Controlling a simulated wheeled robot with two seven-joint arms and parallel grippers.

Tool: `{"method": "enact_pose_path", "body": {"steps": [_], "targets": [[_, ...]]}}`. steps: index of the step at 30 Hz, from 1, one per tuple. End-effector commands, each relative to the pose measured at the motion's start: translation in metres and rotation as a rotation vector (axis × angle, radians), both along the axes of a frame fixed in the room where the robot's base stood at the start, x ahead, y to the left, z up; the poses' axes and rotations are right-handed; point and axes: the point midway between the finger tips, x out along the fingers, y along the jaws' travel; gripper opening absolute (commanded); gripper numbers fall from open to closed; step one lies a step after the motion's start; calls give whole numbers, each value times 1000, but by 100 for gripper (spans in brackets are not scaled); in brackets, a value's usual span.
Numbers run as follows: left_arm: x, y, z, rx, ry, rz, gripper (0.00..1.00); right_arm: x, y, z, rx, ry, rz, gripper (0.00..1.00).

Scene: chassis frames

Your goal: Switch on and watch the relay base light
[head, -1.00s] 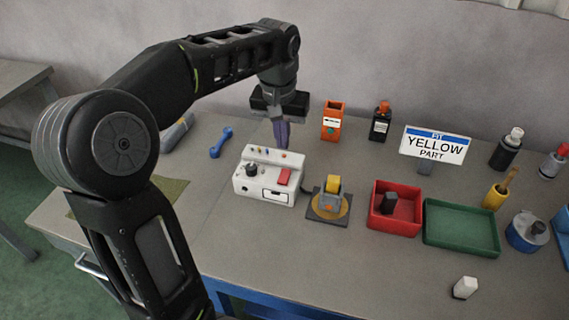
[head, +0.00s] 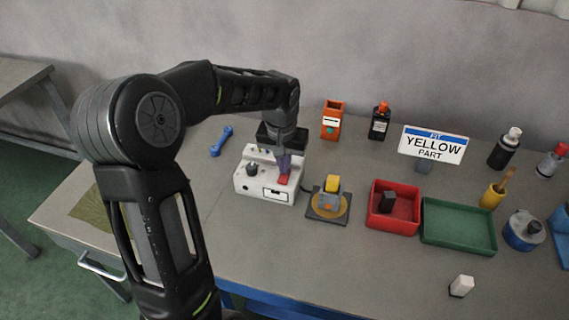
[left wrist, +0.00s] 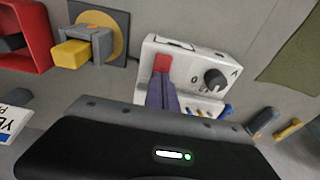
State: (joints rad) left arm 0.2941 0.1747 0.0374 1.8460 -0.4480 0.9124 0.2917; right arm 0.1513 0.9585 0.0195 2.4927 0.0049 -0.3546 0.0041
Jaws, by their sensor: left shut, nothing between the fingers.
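A white control box (head: 268,192) with a black knob, a red rocker switch (head: 284,180) and small coloured lamps stands on the bench. It also shows in the left wrist view (left wrist: 196,52), with the red switch (left wrist: 162,63) just beyond the fingertips. My left gripper (head: 285,172) is shut and empty, pointing down at the red switch, touching it or very close. In the left wrist view its purple fingers (left wrist: 161,88) end at the switch. The relay base (head: 328,206), a grey block with a yellow part (head: 332,183) on a round tan pad, stands right of the box. My right gripper is not in view.
An orange holder (head: 332,121) and a dark bottle (head: 379,122) stand behind. The front bench is mostly clear.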

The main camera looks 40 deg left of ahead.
Motion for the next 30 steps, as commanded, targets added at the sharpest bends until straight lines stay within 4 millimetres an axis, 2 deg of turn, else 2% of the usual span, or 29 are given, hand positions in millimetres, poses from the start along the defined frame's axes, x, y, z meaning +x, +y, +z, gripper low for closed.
{"method": "enact_pose_path", "body": {"steps": [3,5,30], "targets": [[4,1,-11,0,0,-2,0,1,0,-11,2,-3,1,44],[3,1,-6,0,1,-1,0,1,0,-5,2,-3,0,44],[-16,-5,-8,-4,14,0,0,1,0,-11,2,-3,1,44]]}}
